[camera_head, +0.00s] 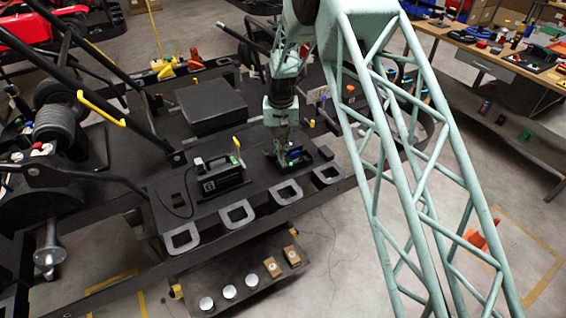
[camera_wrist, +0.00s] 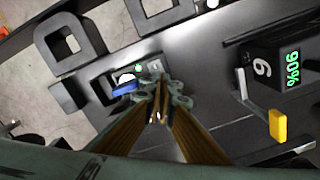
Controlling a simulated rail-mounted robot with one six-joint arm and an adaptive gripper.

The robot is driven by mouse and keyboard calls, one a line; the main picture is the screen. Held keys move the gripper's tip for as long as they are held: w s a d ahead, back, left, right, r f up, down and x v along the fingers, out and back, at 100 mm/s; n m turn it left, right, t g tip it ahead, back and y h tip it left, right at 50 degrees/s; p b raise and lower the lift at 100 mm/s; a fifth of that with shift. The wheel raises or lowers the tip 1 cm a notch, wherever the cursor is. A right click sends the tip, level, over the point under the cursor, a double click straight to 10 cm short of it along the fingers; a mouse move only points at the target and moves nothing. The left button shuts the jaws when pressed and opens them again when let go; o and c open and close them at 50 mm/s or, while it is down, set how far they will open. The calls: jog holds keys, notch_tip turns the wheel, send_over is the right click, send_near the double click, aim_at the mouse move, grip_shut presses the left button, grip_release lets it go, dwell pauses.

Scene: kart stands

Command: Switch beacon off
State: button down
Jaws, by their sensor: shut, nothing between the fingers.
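My gripper (camera_head: 281,148) points down over the black stand, fingers shut and empty. In the wrist view the fingertips of my gripper (camera_wrist: 159,88) come together beside a small black unit (camera_wrist: 100,88). This unit carries a blue part (camera_wrist: 125,88), a white round part and a small lit green light (camera_wrist: 138,68). In the head view the unit (camera_head: 318,155) is partly hidden by my gripper, and green and blue show beside the fingers. I cannot tell for sure that this unit is the beacon, nor whether my fingertips touch it.
A black box (camera_head: 222,182) with a lever stands left of my gripper; in the wrist view this box (camera_wrist: 265,68) shows "90%" in green and its yellow lever tip (camera_wrist: 278,126). A raised black block (camera_head: 211,106) lies behind. Grey square loops (camera_head: 236,216) line the stand's front edge.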

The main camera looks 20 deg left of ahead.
jog(key=shift+f+b, duration=0.45)
jog(key=shift+f, duration=0.4)
dwell(1.0)
jog(key=shift+r, duration=0.1)
jog(key=shift+r+p, duration=0.9)
jog(key=shift+r, duration=2.55)
